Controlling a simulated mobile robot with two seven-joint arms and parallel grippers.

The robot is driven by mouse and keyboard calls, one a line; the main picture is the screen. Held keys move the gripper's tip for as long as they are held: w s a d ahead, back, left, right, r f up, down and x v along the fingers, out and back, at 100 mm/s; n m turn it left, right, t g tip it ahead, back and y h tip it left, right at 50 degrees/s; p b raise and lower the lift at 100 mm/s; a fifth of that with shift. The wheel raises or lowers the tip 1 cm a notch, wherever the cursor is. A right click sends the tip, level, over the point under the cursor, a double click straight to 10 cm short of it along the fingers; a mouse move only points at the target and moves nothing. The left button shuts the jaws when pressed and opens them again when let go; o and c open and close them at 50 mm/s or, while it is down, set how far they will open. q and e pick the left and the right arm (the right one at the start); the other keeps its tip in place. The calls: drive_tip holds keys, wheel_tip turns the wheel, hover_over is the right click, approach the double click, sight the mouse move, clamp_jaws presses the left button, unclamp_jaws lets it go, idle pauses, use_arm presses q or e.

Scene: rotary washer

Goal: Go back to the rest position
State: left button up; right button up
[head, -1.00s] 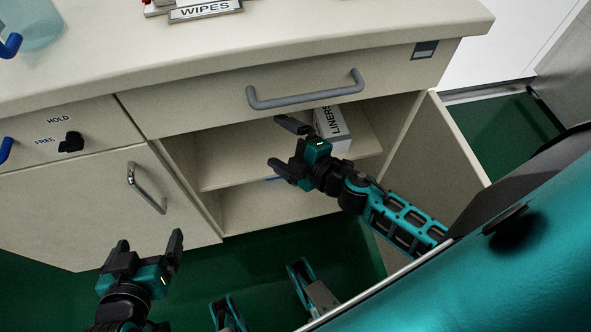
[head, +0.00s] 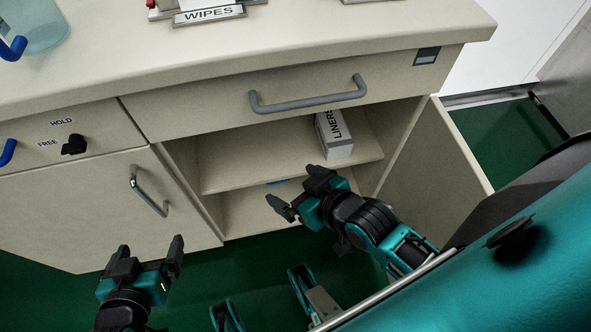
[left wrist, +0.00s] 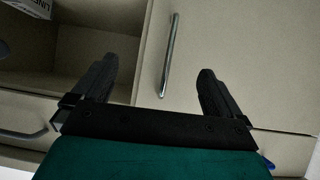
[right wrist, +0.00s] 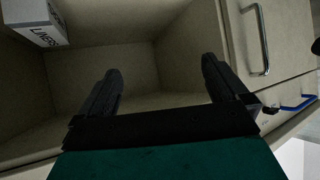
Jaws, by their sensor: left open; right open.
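My right gripper (head: 294,189) is open and empty in front of the open cupboard, just below the level of its shelf (head: 235,172). In the right wrist view its fingers (right wrist: 160,88) are apart with nothing between them, facing the cupboard's inside. My left gripper (head: 151,256) is open and empty at the lower left of the head view, in front of the closed cupboard door (head: 90,205). In the left wrist view its fingers (left wrist: 155,88) are apart, with the door's upright handle (left wrist: 170,55) beyond them.
The open door (head: 440,165) stands out at the right of the cupboard. A LINERS box (head: 334,135) sits on the shelf. Above is a closed drawer with a grey handle (head: 308,98). A WIPES holder (head: 208,14) stands on the counter (head: 300,38). The green floor (head: 245,260) shows below.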

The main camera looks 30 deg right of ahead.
use_arm(q)
wheel_tip(320, 180, up, 7)
drive_tip(key=s+a+y+p, duration=0.1)
drive_tip(key=a+p, duration=0.1)
drive_tip(key=p, duration=0.9)
drive_tip(key=shift+s+a, duration=0.25)
drive_tip(key=shift+a, duration=0.1)
use_arm(e)
wheel_tip(320, 180, up, 7)
drive_tip(key=s+d+h, duration=0.1)
drive_tip(key=d, duration=0.2)
drive_tip(key=shift+s, duration=0.25)
drive_tip(key=shift+a, duration=0.1)
